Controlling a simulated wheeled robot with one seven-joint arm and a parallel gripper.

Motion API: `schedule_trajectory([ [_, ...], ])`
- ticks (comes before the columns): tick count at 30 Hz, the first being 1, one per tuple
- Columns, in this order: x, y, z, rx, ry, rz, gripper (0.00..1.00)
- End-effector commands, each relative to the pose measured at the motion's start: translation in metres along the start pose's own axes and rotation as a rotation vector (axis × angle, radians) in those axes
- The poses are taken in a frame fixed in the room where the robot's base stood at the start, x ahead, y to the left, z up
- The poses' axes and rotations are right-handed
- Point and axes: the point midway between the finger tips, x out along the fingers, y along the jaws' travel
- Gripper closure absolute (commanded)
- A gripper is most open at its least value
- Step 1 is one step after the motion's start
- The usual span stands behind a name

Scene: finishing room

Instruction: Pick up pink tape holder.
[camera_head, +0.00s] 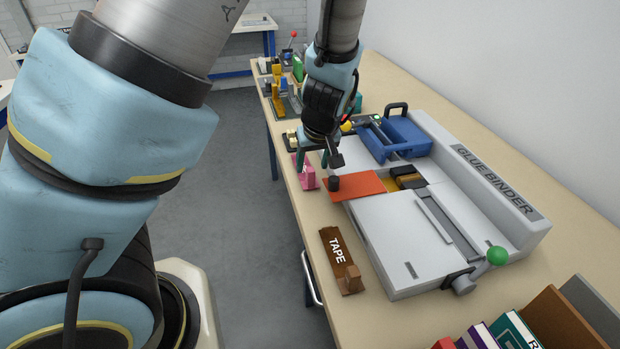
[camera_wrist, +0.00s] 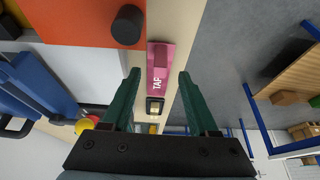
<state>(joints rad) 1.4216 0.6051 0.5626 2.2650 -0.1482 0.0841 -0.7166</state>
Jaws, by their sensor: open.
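The pink tape holder (camera_head: 306,179) stands near the left edge of the workbench, beside an orange sheet. In the wrist view the pink tape holder (camera_wrist: 162,58) shows the letters "TAP" and lies ahead of and partly between my fingertips. My gripper (camera_head: 312,160) is just above it, pointing down, and partly hides it in the head view. In the wrist view my gripper (camera_wrist: 158,74) is open, with one green finger on each side of the holder's line. I see nothing held, and whether a finger touches the holder cannot be told.
A black knob (camera_head: 333,182) stands on the orange sheet (camera_head: 356,187), close to the holder. A brown tape holder (camera_head: 342,260) lies nearer. The glue binder (camera_head: 410,240) and blue tool (camera_head: 405,132) fill the right. Small items crowd the bench behind; floor is left.

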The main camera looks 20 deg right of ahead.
Motion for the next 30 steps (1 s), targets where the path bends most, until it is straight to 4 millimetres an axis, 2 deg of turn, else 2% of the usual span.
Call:
schedule_trajectory([
  [5,0.009,-0.001,-0.001,-0.001,-0.002,-0.002,0.4],
  [15,0.049,0.0,-0.005,-0.001,-0.002,-0.002,0.4],
  [25,0.056,0.001,-0.004,0.0,-0.001,0.001,0.4],
  [26,0.056,0.001,-0.004,0.0,-0.001,0.001,0.41],
  [30,0.056,0.001,-0.004,0.0,-0.001,0.001,0.57],
])
